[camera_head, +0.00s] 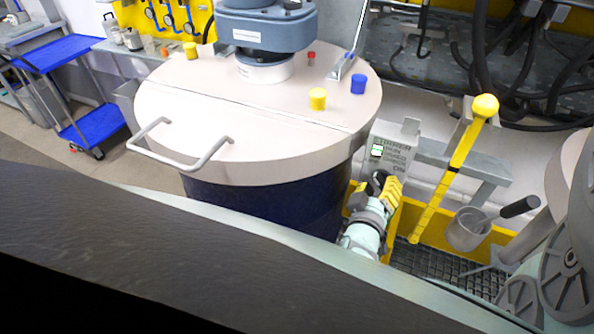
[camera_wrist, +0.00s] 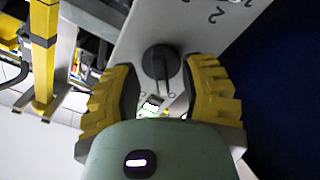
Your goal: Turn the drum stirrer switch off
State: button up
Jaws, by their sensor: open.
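The drum stirrer switch is a dark round knob (camera_wrist: 161,62) on a light grey panel (camera_wrist: 195,22). In the wrist view my gripper (camera_wrist: 160,82) is open, with one yellow ridged finger on each side of the knob. I cannot tell whether the fingers touch it. In the head view my gripper (camera_head: 385,186) is at the lower part of the switch panel (camera_head: 398,140), and its fingers partly hide the knob. The drum (camera_head: 270,205) is dark blue with a beige lid (camera_head: 200,115), and a blue-grey stirrer motor (camera_head: 265,25) stands on the lid.
A yellow lever with a round knob (camera_head: 486,106) rises to the right of the panel. A lid handle (camera_head: 180,160) faces the front left. A blue cart (camera_head: 65,52) stands at far left.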

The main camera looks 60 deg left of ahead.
jog(key=v, duration=1)
jog(key=shift+s+d, duration=0.2)
jog(key=shift+s, duration=0.15)
